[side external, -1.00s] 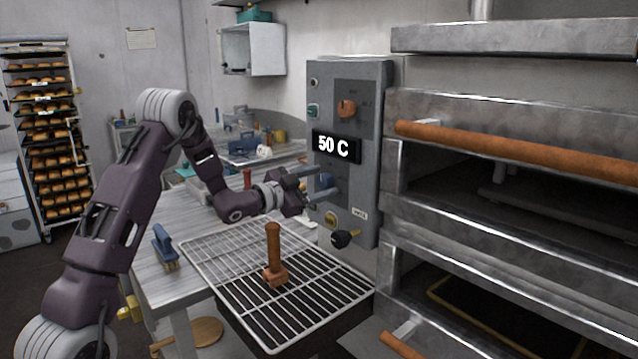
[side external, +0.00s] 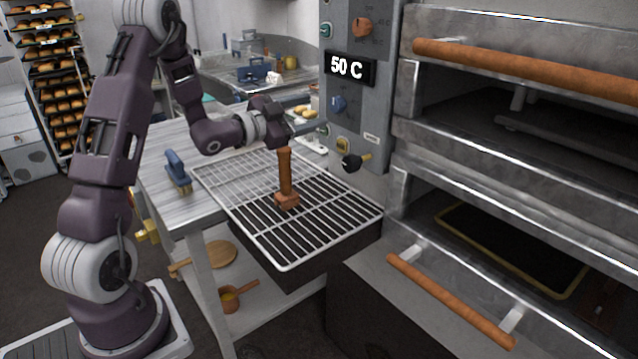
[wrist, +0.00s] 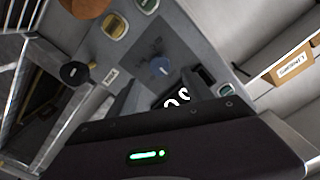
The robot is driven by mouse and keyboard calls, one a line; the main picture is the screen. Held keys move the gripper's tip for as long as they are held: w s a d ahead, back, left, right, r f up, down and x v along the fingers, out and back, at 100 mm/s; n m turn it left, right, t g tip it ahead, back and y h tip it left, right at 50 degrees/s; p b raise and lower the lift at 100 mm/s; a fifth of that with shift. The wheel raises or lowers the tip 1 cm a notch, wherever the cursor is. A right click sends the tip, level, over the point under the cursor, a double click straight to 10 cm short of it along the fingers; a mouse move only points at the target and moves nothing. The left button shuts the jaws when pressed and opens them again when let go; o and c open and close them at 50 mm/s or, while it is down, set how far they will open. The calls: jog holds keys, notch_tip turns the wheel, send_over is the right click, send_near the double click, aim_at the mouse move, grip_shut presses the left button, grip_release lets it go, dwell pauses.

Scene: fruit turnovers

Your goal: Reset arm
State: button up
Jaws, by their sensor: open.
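My gripper (side external: 316,113) is open and empty in front of the grey control panel (side external: 385,140). In the side view its two fingers point at the blue knob (side external: 338,104), with a small gap seeming to lie between them. In the wrist view the blue knob (wrist: 160,67) shows beyond the open fingers, clear of them. My arm is bent and reaches over the worktable. The panel's display (side external: 350,68) reads 50 C; the wrist view shows only part of it.
A wooden-handled tool (side external: 285,175) stands upright on the wire rack (side external: 335,235) below my gripper. A blue brush (side external: 177,170) is on the table (side external: 158,190). The ovens (side external: 500,205) are at right, with a lowered door (side external: 430,320). A black knob (side external: 352,162) juts from the panel.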

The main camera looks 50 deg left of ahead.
jog(key=s+d+r+n+g+y, duration=0.4)
jog(key=s+d+r+n+g, duration=0.15)
jog(key=s+d, duration=0.3)
jog(key=s+d+f+g+h, duration=0.1)
jog(key=s+d+g, duration=0.1)
jog(key=s+d, duration=0.3)
jog(key=s+d+f+g+h, duration=0.1)
jog(key=s+d, duration=0.3)
jog(key=s, duration=0.7)
jog(key=s+d+f+n+g+h, duration=0.1)
jog(key=s+d+f+g+h, duration=0.1)
jog(key=s, duration=0.6)
jog(key=d+f+g, duration=0.1)
jog(key=d+g, duration=0.1)
jog(key=d, duration=0.1)
jog(key=shift+s+d, duration=0.35)
jog(key=shift+s, duration=0.05)
